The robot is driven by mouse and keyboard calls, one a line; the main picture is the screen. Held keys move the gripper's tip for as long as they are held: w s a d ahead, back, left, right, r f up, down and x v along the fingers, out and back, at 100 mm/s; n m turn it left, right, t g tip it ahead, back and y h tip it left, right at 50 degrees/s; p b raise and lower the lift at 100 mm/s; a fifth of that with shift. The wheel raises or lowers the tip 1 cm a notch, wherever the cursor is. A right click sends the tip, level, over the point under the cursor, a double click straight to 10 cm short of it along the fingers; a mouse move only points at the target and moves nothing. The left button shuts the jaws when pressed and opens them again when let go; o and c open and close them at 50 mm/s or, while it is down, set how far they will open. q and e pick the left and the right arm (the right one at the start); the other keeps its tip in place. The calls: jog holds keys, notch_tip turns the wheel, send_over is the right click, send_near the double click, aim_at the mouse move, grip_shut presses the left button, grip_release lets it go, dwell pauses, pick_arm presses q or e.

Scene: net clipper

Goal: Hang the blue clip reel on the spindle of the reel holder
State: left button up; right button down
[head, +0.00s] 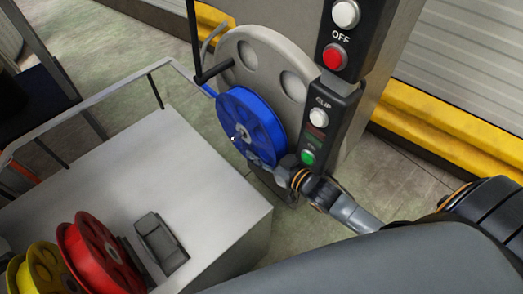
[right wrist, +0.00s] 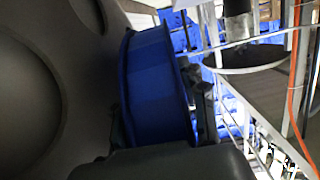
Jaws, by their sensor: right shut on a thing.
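The blue clip reel (head: 250,116) is held in front of the lower part of the grey disc of the reel holder (head: 256,50). My right gripper (head: 258,158) is shut on the reel's lower rim. In the right wrist view the blue reel (right wrist: 155,85) stands between the fingers of my right gripper (right wrist: 165,125), close beside the large grey disc (right wrist: 45,85). I cannot tell whether the spindle passes through the reel's hub. My left gripper is not in view.
A control panel with a red button (head: 335,56) and a green button (head: 308,157) stands right of the reel. A pale table (head: 190,195) at lower left holds a red reel (head: 96,252), a yellow reel (head: 42,266) and a grey block (head: 160,241). A yellow barrier (head: 450,125) runs behind.

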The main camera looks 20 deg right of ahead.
jog(key=shift+r, duration=0.1)
jog(key=c, duration=0.7)
grip_release()
jog(key=shift+s+d, duration=0.1)
jog(key=shift+s, duration=0.2)
jog(key=v, duration=1.1)
jog(key=shift+s+r, duration=0.1)
jog(key=shift+s, duration=0.1)
